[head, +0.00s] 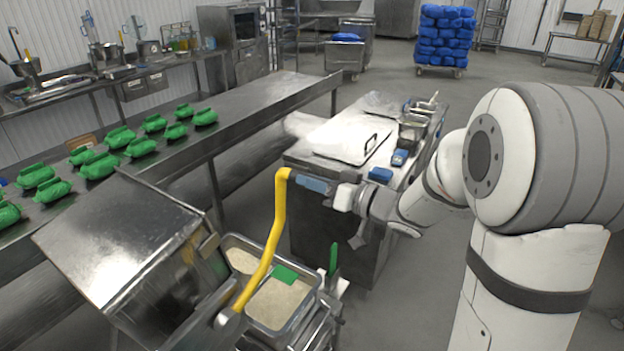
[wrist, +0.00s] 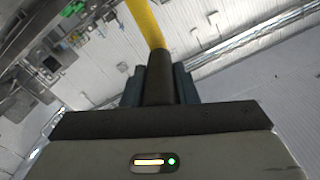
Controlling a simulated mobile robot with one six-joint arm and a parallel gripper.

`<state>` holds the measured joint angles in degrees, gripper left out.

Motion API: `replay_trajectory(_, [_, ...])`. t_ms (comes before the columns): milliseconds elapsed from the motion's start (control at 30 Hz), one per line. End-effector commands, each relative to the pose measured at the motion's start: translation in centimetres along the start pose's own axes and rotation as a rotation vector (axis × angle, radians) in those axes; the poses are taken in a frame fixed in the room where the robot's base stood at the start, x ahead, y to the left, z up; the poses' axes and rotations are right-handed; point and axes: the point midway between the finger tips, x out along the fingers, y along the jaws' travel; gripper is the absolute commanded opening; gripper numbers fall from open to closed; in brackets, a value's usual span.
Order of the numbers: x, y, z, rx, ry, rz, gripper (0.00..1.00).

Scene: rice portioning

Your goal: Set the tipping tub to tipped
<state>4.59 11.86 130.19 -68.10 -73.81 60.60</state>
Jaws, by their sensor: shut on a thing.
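The steel tipping tub (head: 125,245) stands at the lower left in the head view. It is tilted, with its open side towards the rice pans. A yellow lever (head: 277,225) rises from its side near the pans; it also shows in the wrist view (wrist: 145,22). My gripper (head: 315,186) is at the lever's top end. In the wrist view my gripper (wrist: 158,80) is shut on the lever's dark grip, with a finger on each side. The inside of the tub is mostly hidden.
Two pans of rice (head: 278,304) sit below the tub, with a green scoop (head: 285,274) in one. A steel cabinet (head: 330,230) stands behind my gripper. A long steel table (head: 245,110) with several green bundles (head: 143,147) runs along the left.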

Motion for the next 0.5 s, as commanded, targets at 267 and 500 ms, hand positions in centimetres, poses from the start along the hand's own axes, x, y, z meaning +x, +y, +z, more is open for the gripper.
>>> replay_trajectory(267, [0.03,0.05,0.21,0.001,-0.003,0.001,0.31])
replay_trajectory(500, [0.06,-0.01,0.12,0.001,-0.002,0.0,0.48])
